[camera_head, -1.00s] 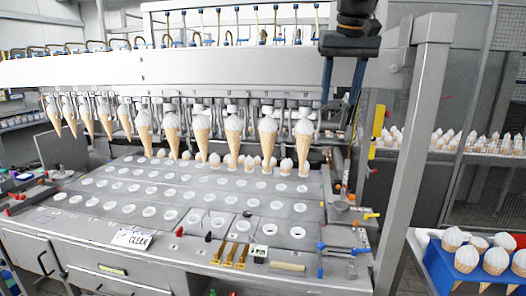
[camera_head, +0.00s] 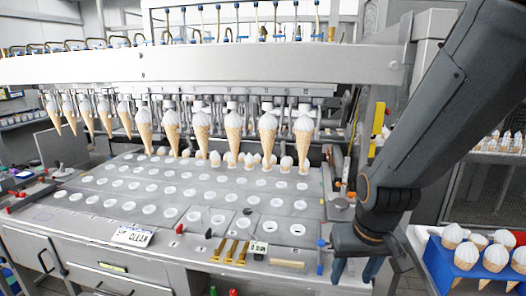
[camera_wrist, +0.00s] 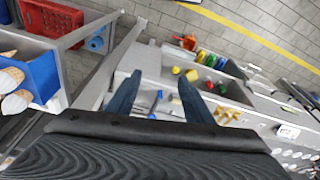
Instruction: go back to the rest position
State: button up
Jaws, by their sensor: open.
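My gripper (camera_head: 355,272) hangs low at the right end of the cone machine, near its front right corner, with its blue fingers pointing down. In the wrist view both fingers (camera_wrist: 159,85) stand apart with nothing between them. My dark arm crosses the right side of the head view and hides part of the machine's frame post. The cone machine (camera_head: 190,66) holds a row of white-topped cones (camera_head: 267,136) above its grey plate of round holes (camera_head: 140,190).
A blue crate (camera_head: 436,262) with several cones stands at the lower right; it also shows at the left of the wrist view (camera_wrist: 42,76). A red crate (camera_wrist: 45,22) lies beyond it. A "CLEAN" sign (camera_head: 132,236) and brass-coloured tools (camera_head: 230,251) lie along the machine's front edge.

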notch_tip(320, 180, down, 12)
jog(key=w+g+b, duration=0.1)
jog(key=b, duration=0.9)
jog(key=shift+w, duration=0.15)
jog(key=shift+f, duration=0.1)
